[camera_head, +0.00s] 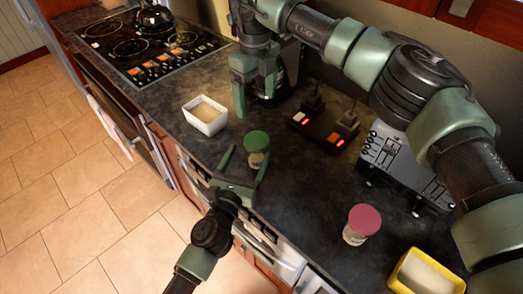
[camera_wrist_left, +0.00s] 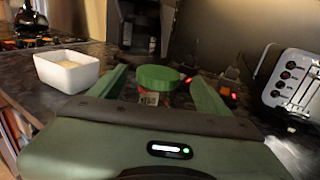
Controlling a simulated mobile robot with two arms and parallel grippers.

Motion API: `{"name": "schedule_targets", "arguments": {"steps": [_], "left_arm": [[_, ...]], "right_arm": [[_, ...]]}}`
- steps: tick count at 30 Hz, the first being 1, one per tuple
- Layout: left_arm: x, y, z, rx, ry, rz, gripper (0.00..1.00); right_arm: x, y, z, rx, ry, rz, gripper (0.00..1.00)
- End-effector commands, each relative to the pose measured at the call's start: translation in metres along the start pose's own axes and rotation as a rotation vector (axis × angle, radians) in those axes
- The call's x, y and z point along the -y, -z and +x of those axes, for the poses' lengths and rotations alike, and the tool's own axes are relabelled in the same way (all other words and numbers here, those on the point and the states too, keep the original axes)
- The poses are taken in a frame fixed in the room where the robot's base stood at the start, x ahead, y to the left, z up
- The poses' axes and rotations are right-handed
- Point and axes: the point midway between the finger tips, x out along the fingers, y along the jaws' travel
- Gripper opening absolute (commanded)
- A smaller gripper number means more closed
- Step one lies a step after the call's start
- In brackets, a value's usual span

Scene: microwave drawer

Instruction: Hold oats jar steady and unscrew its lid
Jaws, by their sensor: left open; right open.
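A small jar (camera_head: 257,161) with a green lid (camera_head: 256,141) stands upright on the dark counter. Its label is too small to read, so I cannot tell whether it holds oats. My left gripper (camera_head: 248,152) is open, with its fingers to either side of the jar. In the left wrist view the green lid (camera_wrist_left: 160,77) shows between the two fingers, with gaps on both sides. My right gripper (camera_head: 255,104) is open and empty, behind the jar in the head view. A second jar (camera_head: 354,234) with a pink lid (camera_head: 363,219) stands to the right.
A white bowl (camera_head: 205,117) stands left of the green-lidded jar. A black two-lever device (camera_head: 325,125) with red lights and a silver toaster (camera_head: 400,165) stand to the right. A yellow container (camera_head: 402,277) is at lower right. The stove (camera_head: 150,55) is at the far left.

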Motion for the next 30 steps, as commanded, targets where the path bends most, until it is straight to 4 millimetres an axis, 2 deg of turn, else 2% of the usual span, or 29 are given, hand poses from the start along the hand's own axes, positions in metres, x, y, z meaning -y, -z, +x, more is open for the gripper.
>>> {"name": "schedule_targets", "arguments": {"steps": [1,3,14,20,30], "left_arm": [[0.000,0.013,0.000,-0.001,0.000,0.000,0.77],[0.000,0.022,0.000,-0.001,0.000,0.001,0.77],[0.000,0.063,0.000,0.000,0.000,0.001,0.77],[0.000,0.064,0.010,0.002,0.000,0.000,0.77],[0.000,0.063,0.061,0.002,0.000,0.001,0.77]], "right_arm": [[-0.001,0.000,0.013,0.001,-0.001,-0.002,0.83],[-0.001,0.000,0.022,0.001,-0.001,-0.002,0.83],[-0.001,0.000,0.063,0.001,-0.001,-0.001,0.83],[-0.001,-0.001,0.064,0.002,-0.001,-0.001,0.83],[-0.001,0.000,0.064,0.001,-0.001,-0.001,0.83]]}}
